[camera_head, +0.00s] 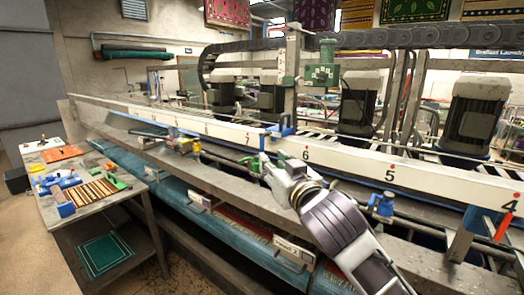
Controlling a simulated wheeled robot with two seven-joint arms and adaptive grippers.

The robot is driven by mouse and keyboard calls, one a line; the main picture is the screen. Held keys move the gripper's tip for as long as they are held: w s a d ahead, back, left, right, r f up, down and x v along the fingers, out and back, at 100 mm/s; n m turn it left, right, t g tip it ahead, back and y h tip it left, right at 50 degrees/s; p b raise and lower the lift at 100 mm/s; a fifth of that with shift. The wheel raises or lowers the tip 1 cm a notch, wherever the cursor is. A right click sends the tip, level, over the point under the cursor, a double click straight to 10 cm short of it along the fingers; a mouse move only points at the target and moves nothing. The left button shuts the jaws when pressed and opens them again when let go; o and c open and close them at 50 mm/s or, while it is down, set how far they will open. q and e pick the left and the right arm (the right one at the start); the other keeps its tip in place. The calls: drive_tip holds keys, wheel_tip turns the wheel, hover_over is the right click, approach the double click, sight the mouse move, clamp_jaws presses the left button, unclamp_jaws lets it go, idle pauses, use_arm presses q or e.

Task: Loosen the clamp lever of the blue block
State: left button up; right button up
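A blue block (281,131) sits on the white numbered rail (345,162), between the marks 7 and 6. Its clamp lever is too small to make out clearly. My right arm reaches in from the lower right, and my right gripper (266,166) is just below and in front of this block, close to the rail's lower edge. The gripper's fingers are small and partly merge with green and dark parts behind them, so I cannot tell if they are open or touch anything. Another blue fitting (381,204) is below the rail, right of my arm. My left gripper is not in view.
A metal table (75,216) with tools and rug samples stands at the left. A long grey ledge (215,183) runs below the rail. Large motors (474,112) and a green unit (321,75) stand behind it. Bare floor shows at lower left.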

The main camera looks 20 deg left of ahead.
drive_tip(key=shift+p+x, duration=1)
drive_tip(key=shift+x, duration=3.45)
clamp_jaws()
